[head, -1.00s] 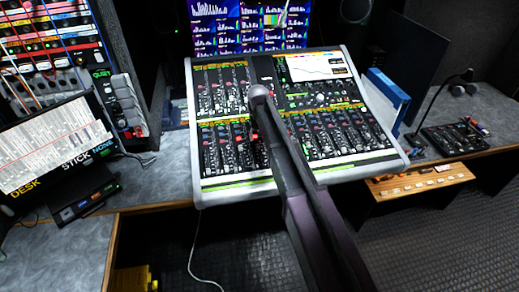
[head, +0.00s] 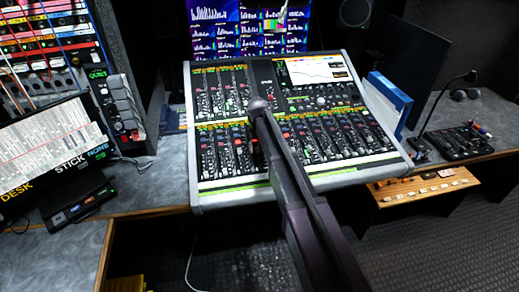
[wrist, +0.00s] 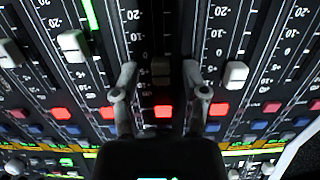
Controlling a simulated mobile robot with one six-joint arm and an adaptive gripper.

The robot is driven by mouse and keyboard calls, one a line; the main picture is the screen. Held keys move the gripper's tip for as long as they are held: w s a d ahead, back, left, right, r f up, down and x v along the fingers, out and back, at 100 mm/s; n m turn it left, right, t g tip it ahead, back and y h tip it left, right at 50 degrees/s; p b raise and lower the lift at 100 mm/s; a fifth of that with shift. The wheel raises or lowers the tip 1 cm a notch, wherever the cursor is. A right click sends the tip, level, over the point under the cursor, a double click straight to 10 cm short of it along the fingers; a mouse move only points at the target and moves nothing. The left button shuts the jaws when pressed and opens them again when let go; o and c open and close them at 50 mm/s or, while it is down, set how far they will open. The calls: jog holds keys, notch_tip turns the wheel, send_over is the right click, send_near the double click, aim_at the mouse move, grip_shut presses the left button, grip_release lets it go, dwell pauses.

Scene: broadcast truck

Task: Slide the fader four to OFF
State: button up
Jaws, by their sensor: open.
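The mixing console (head: 236,195) stands on the desk in the head view, with rows of channel strips. My gripper (wrist: 160,74) is open over the console in the wrist view, its two fingers apart. A dark fader cap (wrist: 160,70) sits in the slot between the fingers; I cannot tell whether they touch it. White fader caps show to the left (wrist: 72,45) and to the right (wrist: 236,73) in neighbouring slots. No channel number is readable, so I cannot confirm which fader is four. In the head view my arm hides the fingers and part of the console.
Lit red buttons (wrist: 163,111) run in a row just below the faders. Monitor screens (head: 250,28) stand behind the console. A blue-edged box (head: 388,102) and a small black panel (head: 458,142) are at its right. A patch bay (head: 45,50) is at the left.

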aim_at(262, 171)
grip_shut()
jog(key=shift+s+d+f+b, duration=0.2)
jog(key=shift+s+d, duration=0.2)
jog(key=shift+s, duration=1)
jog(key=shift+s+d+f+b, duration=0.2)
jog(key=shift+s+d, duration=0.2)
jog(key=shift+s, duration=1)
jog(key=shift+s+d+f+b, duration=0.2)
jog(key=shift+s+d, duration=0.2)
jog(key=shift+s, duration=1)
grip_release()
jog(key=shift+s, duration=0.1)
